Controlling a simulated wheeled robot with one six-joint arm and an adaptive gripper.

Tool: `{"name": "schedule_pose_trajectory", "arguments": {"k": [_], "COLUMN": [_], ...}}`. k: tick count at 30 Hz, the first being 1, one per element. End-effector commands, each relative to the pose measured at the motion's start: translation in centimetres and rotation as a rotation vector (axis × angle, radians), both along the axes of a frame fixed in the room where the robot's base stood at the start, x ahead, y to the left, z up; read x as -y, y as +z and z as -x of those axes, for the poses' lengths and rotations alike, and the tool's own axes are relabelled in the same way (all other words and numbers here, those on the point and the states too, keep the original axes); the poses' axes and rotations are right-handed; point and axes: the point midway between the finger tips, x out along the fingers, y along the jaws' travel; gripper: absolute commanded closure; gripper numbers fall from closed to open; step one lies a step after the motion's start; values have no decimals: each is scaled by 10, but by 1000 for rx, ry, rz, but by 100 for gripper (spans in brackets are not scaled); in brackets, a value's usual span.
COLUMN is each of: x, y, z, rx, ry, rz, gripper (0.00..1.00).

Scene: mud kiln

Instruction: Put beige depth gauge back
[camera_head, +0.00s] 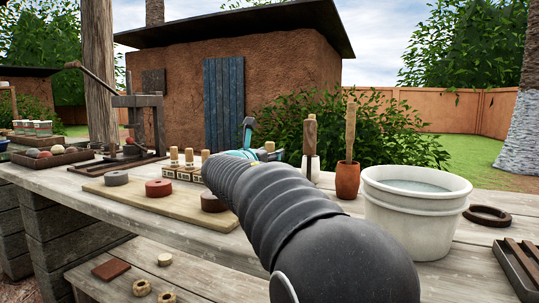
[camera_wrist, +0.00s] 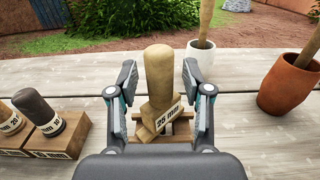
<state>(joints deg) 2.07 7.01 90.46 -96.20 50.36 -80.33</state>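The beige depth gauge (camera_wrist: 158,75) has a rounded wooden handle and a tag reading "25 mm", turned at an angle. It stands at a wooden block (camera_wrist: 178,128) on the table; I cannot tell whether it is fully seated. My gripper (camera_wrist: 158,88) is open, with one finger on each side of the handle and a visible gap to both. In the head view my gripper (camera_head: 259,150) is mostly hidden behind my arm, and a beige top (camera_head: 269,146) shows by its fingers. Other gauges, a dark one (camera_wrist: 34,108) among them, stand in blocks at left.
A terracotta pot (camera_head: 347,180) with a wooden-handled tool and a white bucket (camera_head: 412,215) of water stand right of my gripper. A pale board (camera_head: 130,200) with several round pieces lies at left. A white pot (camera_wrist: 200,62) with a stick stands behind the gauge.

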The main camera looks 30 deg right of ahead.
Motion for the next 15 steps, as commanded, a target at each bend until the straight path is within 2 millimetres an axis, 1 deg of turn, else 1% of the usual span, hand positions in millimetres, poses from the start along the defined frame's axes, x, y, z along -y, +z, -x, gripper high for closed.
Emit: {"name": "schedule_pose_trajectory", "arguments": {"k": [5,8,11,15], "x": [0,0,-12,-35], "y": [3,13,11,10], "z": [0,0,8,25], "rx": [0,1,1,1], "ry": [0,0,3,5], "rz": [0,0,0,0], "gripper": [50,50,50,50]}}
